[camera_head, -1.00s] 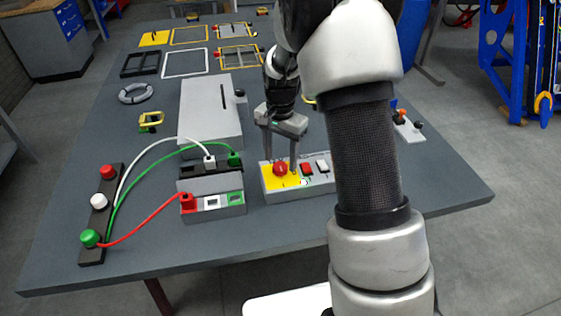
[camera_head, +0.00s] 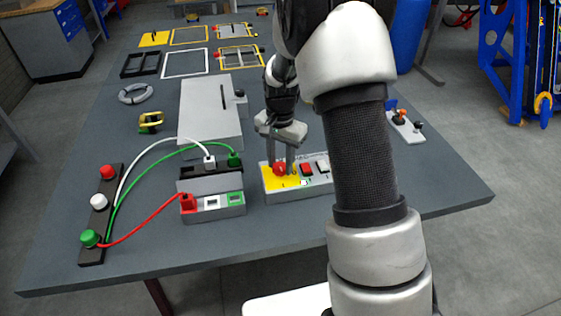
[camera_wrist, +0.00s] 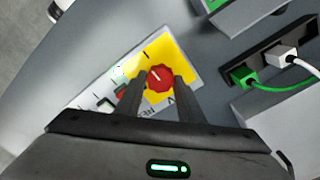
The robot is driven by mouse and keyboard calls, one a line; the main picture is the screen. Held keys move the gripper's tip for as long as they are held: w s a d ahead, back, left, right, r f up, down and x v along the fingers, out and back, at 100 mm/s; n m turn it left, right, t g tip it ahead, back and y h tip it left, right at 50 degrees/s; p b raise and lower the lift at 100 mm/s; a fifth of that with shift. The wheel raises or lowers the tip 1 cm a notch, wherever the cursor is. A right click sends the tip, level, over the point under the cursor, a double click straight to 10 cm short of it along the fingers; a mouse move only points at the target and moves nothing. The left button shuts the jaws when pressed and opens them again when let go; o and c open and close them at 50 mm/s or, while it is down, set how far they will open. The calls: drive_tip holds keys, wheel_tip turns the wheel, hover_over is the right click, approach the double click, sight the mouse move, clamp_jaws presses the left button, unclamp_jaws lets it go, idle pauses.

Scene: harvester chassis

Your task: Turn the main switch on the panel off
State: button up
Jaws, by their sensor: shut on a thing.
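The panel (camera_head: 313,184) is a grey box with a yellow plate on its left part. The main switch (camera_head: 279,169) is a red knob on that yellow plate. My gripper (camera_head: 279,162) points down at the panel, with its fingers at the knob's two sides. In the wrist view the red knob (camera_wrist: 158,79) shows between the two fingertips of my gripper (camera_wrist: 157,86), which is shut on it. A dark pointer line shows on the knob, and dark marks on the yellow plate (camera_wrist: 183,58). Part of the lettering is hidden by the fingers.
Right of the knob on the panel are a red button (camera_head: 307,168) and a white button (camera_head: 322,165). To the left stands a socket block (camera_head: 215,208) with plugged cables. A large grey box (camera_head: 210,110) stands behind. My arm hides part of the table.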

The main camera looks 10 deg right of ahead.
sight(280, 166)
drive_tip(key=n+b, duration=0.1)
drive_tip(key=n, duration=0.3)
drive_tip(key=shift+n, duration=0.3)
drive_tip(key=n, duration=0.4)
drive_tip(key=shift+a+n, duration=0.1)
drive_tip(key=shift+n, duration=0.2)
drive_tip(key=n, duration=0.4)
drive_tip(key=shift+n, duration=2.2)
drive_tip(key=o, duration=1.1)
drive_tip(key=shift+c, duration=0.2)
wheel_tip(280, 166, up, 18)
drive_tip(key=p, duration=0.1)
drive_tip(key=shift+f, duration=0.25)
